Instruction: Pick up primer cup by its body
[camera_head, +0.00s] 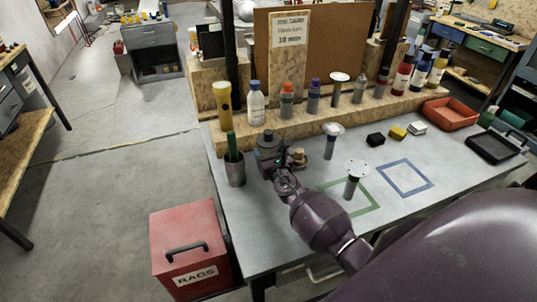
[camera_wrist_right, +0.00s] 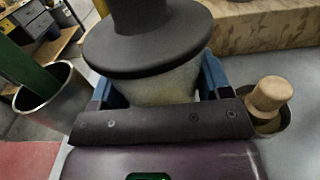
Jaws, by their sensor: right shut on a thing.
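In the right wrist view the primer cup (camera_wrist_right: 165,88) has a pale grey tapered body under a wide dark brim with a dark raised top. My right gripper (camera_wrist_right: 158,92) is shut on its body, with a blue finger on each side below the brim. The cup's lower end is hidden behind the gripper. In the head view my right gripper (camera_head: 268,160) is at the left part of the workbench, and the cup's dark top (camera_head: 268,136) shows above it. My left gripper is not in view.
A metal cup (camera_head: 236,174) with a green item stands close left of my gripper. A wooden-topped pot (camera_head: 298,158) stands close right. Behind is a wooden ledge (camera_head: 330,112) with several bottles. A red rags bin (camera_head: 190,245) is below left.

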